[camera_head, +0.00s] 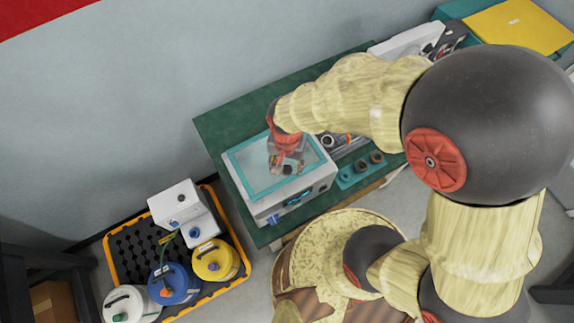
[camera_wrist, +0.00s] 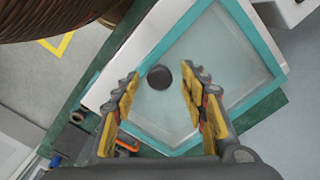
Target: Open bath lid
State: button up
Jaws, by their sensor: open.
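The bath (camera_head: 290,204) is a white box on a green table, with a control panel on its front side. Its lid is a clear panel in a teal frame (camera_head: 238,176) and lies flat and shut on top. In the wrist view the lid (camera_wrist: 205,55) fills the middle, with a round dark knob (camera_wrist: 159,77) on it. My gripper (camera_wrist: 160,88) is open, its two yellow-padded fingers either side of the knob in the picture and apart from it. In the head view my gripper (camera_head: 285,160) is over the lid and hides part of it; the height gap is unclear.
The green table (camera_head: 225,120) has free room behind the bath. A teal rack (camera_head: 362,168) with dark round pieces sits right of the bath. A black and orange tray (camera_head: 125,240) with several containers stands on the floor at left.

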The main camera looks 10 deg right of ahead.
jog(key=shift+c, duration=1.2)
grip_shut()
